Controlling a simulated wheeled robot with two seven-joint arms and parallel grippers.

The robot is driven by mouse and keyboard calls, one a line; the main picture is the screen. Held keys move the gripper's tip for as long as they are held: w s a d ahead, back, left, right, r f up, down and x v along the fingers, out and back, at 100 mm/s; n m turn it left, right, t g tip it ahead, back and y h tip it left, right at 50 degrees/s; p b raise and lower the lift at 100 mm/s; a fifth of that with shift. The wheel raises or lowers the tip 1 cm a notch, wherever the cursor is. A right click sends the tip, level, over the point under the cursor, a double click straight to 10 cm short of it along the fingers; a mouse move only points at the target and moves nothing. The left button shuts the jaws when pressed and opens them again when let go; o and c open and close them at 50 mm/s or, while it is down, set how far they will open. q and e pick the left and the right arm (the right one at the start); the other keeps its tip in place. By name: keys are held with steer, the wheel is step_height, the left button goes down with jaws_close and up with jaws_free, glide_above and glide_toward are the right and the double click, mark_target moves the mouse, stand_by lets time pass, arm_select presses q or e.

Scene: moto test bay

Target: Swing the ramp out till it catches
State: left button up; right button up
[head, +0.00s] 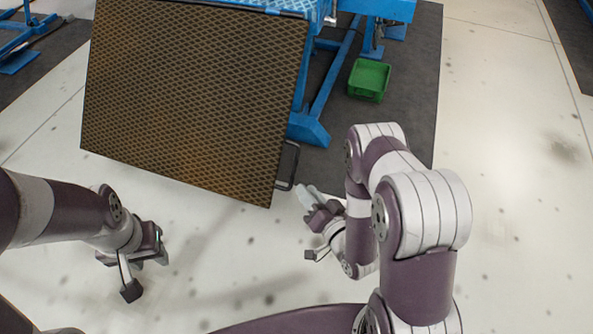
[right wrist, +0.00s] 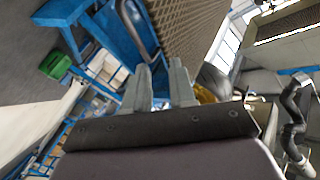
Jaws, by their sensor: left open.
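The ramp (head: 195,95) is a large brown mesh-faced panel hanging tilted off the blue stand. A dark loop handle (head: 289,166) is on its right edge. My right gripper (head: 308,194) is just below and right of the handle, apart from it as far as I can see. In the right wrist view its two grey fingers (right wrist: 160,85) stand apart with nothing clearly between them; the handle (right wrist: 138,25) shows beyond the fingertips, and the mesh ramp (right wrist: 185,30) is beside it. My left gripper (head: 158,254) is open and empty, low at the left below the ramp. Any catch is hidden.
The blue stand (head: 308,130) is behind the ramp, its foot on a dark mat (head: 415,110). A green crate (head: 368,78) sits on the mat to the right. Pale floor (head: 515,190) is free at the right and below the ramp.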

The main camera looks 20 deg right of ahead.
steer(key=v, duration=0.3)
steer(key=shift+f, duration=0.1)
stand_by(0.3)
